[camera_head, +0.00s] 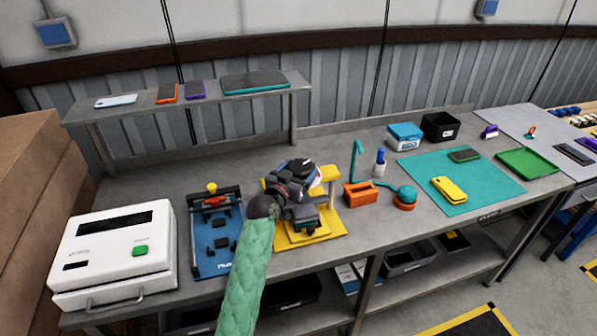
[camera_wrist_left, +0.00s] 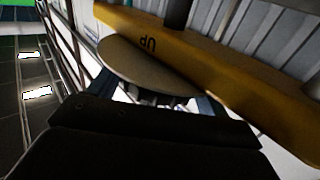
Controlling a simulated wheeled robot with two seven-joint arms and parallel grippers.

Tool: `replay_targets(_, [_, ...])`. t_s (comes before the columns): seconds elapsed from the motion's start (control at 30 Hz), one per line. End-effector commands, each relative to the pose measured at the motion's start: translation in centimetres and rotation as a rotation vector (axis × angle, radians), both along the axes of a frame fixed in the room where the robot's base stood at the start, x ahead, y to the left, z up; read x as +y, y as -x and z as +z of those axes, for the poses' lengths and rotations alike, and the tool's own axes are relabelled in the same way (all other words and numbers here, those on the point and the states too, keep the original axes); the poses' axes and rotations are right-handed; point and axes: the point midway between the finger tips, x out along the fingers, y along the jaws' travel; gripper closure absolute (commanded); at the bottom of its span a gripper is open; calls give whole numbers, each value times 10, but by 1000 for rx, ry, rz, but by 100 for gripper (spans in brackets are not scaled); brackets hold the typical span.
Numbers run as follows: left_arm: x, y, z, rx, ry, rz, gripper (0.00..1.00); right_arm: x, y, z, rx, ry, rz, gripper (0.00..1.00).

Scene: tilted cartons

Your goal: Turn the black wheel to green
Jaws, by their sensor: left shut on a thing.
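A yellow stand (camera_head: 328,229) stands on the bench at centre, with a yellow arm at its top. A pale disc with a red patch (camera_head: 316,176) shows at this arm, partly behind my left gripper (camera_head: 305,181). My left gripper is shut at this disc; the black wheel there is mostly hidden behind the gripper, and I cannot see its turn or any green mark. In the left wrist view, the pale disc (camera_wrist_left: 145,66) lies close ahead of the fingers, beside the yellow arm (camera_wrist_left: 225,70) with the letters UP. My right gripper is not in view.
A blue fixture (camera_head: 212,245) and a white machine (camera_head: 115,250) stand left of the stand. An orange block (camera_head: 360,195) and a teal-topped orange thing (camera_head: 405,198) stand close on its right. A teal mat (camera_head: 475,190) lies farther right.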

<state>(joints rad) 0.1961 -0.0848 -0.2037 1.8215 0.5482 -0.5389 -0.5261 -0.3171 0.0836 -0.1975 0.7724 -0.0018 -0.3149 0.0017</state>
Motion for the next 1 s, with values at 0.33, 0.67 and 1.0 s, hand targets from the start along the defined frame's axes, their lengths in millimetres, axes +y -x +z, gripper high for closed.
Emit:
replay_targets(0.33, [0, 0, 0, 0, -1, 1, 45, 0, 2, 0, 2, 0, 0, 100])
replay_targets(0.67, [0, 0, 0, 0, 0, 0, 1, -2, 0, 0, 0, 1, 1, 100])
replay_targets(1.0, [9, 15, -4, -1, -2, 1, 1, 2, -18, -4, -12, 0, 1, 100])
